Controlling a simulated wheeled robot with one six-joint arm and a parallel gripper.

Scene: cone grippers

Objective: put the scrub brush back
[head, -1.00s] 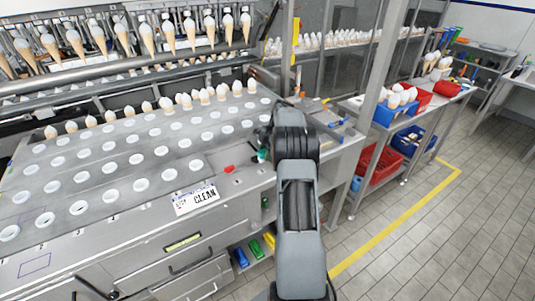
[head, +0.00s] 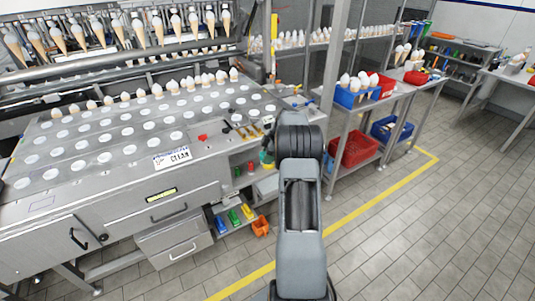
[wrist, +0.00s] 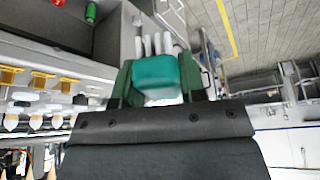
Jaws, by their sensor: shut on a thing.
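The scrub brush (wrist: 157,77) has a teal block and pale bristles or prongs. In the wrist view it sits between the two dark green fingers of my gripper (wrist: 160,82), which are shut on it. In the head view my arm hides most of the gripper, and a small bit of teal and green (head: 266,158) shows at the arm's left, by the machine's right end. The brush is held in the air.
A machine table (head: 130,138) with rows of round holes stands at left, with a CLEAN sign (head: 172,157) on it. A low shelf below holds blue, green and yellow items (head: 234,217), with an orange one (head: 261,226) at its end. Crates (head: 354,147) stand at right. The floor (head: 400,230) is clear at right.

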